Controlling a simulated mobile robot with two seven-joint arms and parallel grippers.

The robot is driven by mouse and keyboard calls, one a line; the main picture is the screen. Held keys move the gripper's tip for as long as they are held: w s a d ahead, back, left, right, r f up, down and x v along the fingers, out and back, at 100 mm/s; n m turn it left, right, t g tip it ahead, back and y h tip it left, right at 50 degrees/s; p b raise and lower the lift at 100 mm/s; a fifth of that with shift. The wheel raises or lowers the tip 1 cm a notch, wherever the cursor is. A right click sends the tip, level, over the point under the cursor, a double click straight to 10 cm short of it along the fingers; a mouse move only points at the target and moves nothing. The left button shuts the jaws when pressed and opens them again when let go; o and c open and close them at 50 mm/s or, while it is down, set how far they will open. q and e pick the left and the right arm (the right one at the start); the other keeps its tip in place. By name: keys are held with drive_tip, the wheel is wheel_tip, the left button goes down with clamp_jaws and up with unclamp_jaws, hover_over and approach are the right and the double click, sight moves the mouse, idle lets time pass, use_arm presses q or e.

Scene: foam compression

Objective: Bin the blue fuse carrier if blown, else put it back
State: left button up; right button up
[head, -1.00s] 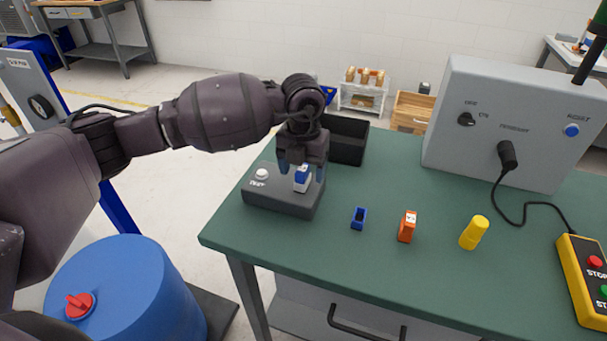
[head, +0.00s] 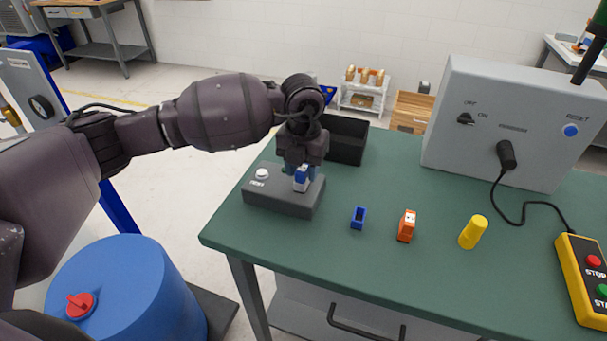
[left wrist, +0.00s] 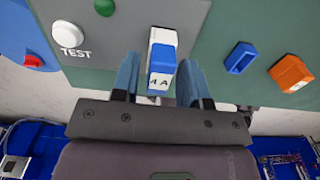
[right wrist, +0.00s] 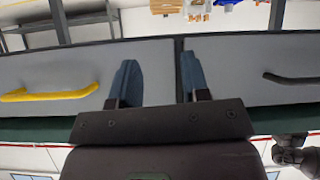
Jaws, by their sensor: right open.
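The blue fuse carrier (head: 301,178), blue with a white part, stands upright in the dark test block (head: 283,203). It also shows in the left wrist view (left wrist: 162,64), where a round green spot (left wrist: 104,7) shows on the block near the white TEST button (left wrist: 68,34). My left gripper (left wrist: 158,75) is open, its fingers on either side of the carrier with gaps beside it. An empty blue holder (head: 358,218) stands on the bench. The black bin (head: 346,140) is behind the block. My right gripper (right wrist: 158,80) is open and empty, facing the drawer fronts.
A grey box (head: 500,120) with a cable and a yellow STOP/START pendant (head: 583,280) are at the right. The green bench front (head: 410,265) is clear.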

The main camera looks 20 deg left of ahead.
sight(303, 168)
use_arm(q)
clamp_jaws()
drive_tip(key=shift+r, duration=0.15)
drive_tip(key=shift+r+p, duration=0.4)
drive_tip(key=shift+r, duration=0.4)
drive_tip(key=shift+r, duration=0.15)
drive_tip(key=shift+r+p, duration=0.8)
drive_tip(key=shift+r, duration=0.15)
drive_tip(key=shift+r+p, duration=0.55)
drive_tip(key=shift+r, duration=0.4)
